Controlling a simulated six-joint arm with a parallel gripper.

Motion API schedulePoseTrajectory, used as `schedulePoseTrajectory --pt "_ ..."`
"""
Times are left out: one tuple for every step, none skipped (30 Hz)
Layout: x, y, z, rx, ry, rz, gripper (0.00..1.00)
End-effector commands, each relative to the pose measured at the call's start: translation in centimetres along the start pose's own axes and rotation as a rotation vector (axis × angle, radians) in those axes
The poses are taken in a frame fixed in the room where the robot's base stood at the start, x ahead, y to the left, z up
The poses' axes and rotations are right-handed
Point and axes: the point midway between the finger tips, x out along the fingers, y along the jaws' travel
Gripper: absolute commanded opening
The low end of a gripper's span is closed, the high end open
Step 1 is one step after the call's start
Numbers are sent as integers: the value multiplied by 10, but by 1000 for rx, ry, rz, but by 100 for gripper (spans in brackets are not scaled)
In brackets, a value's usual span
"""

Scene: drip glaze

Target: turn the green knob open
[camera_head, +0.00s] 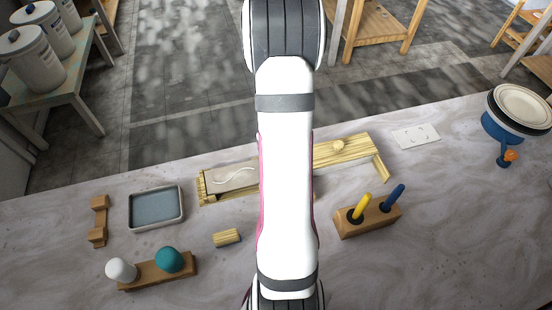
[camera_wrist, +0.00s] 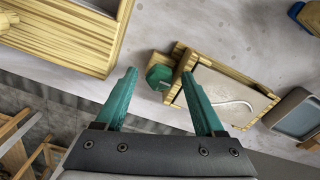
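The green knob (camera_wrist: 158,77) shows in the wrist view at the near end of a wooden frame that holds a pale tile (camera_wrist: 225,95) with a white wavy line. My gripper (camera_wrist: 160,73) has two teal fingers spread wide, with nothing between them that I can see held. The knob appears between the fingertips in the picture; I cannot tell how far beyond them it lies. In the head view my arm hides the knob and gripper, while the framed tile (camera_head: 232,178) shows left of the arm.
A slatted wooden piece (camera_wrist: 65,30) stands close to the left finger in the wrist view. In the head view, a blue-grey tray (camera_head: 156,208), a stand with white and teal balls (camera_head: 160,272), a small block (camera_head: 227,238) and a brush holder (camera_head: 368,218) stand around.

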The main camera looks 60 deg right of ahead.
Motion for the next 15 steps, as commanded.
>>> schedulePoseTrajectory --pt "0 0 0 0 0 0 71" --pt "0 0 0 0 0 0 71" --pt "0 0 0 0 0 0 71" --pt "0 0 0 0 0 0 71" --pt "0 0 0 0 0 0 71" --pt "0 0 0 0 0 0 71" --pt "0 0 0 1 0 0 71" --pt "-1 0 0 1 1 0 71" --pt "-4 0 0 0 1 1 71" --pt "-7 1 -1 0 3 2 71" --pt "-12 1 -1 0 4 2 71" --pt "-19 1 -1 1 5 3 71" --pt "-27 1 -1 2 6 3 71" --pt "-36 1 -2 2 6 4 71" --pt "-48 1 -2 0 7 5 71"
